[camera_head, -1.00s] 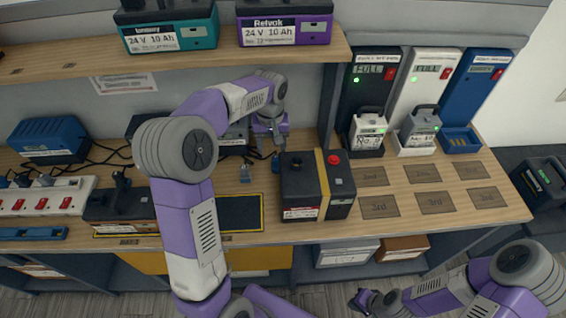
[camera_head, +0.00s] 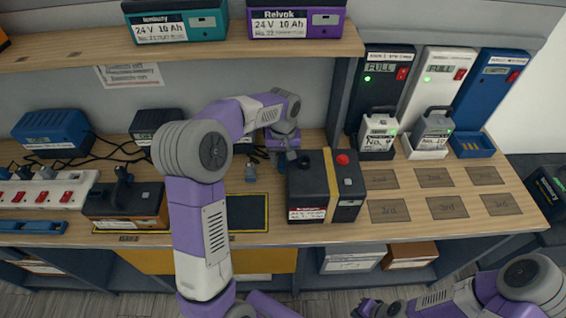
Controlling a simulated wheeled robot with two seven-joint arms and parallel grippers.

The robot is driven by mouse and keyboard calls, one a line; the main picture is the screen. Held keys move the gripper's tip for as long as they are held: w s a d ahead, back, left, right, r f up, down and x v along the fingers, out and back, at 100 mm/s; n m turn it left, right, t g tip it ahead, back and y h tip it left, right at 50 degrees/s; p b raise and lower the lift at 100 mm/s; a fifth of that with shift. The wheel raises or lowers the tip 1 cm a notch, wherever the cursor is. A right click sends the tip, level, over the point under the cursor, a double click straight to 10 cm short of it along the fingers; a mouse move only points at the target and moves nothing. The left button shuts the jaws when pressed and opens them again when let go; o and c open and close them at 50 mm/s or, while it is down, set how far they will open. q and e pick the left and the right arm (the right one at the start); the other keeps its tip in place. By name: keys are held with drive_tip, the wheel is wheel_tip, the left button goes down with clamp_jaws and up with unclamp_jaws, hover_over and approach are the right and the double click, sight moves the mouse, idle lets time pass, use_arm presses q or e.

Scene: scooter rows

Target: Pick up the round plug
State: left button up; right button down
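Another dark plug (camera_head: 123,175) sits on top of the brown-black battery (camera_head: 125,207) at the left. My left gripper (camera_head: 284,160) points down over the bench behind the black battery (camera_head: 325,187), to the right of the grey-blue plug and apart from it. Its fingertips are small and partly hidden, so its opening is unclear.
A power strip (camera_head: 45,192) and a blue charger (camera_head: 52,133) with cables lie at the left. A yellow-edged dark mat (camera_head: 247,212) lies partly behind my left arm. Wall chargers (camera_head: 433,75) stand at the right, with marked squares (camera_head: 447,207) before them. A shelf (camera_head: 90,55) overhangs the back.

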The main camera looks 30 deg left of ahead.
use_arm(q)
drive_tip(key=c, duration=0.8)
drive_tip(key=shift+r, duration=0.1)
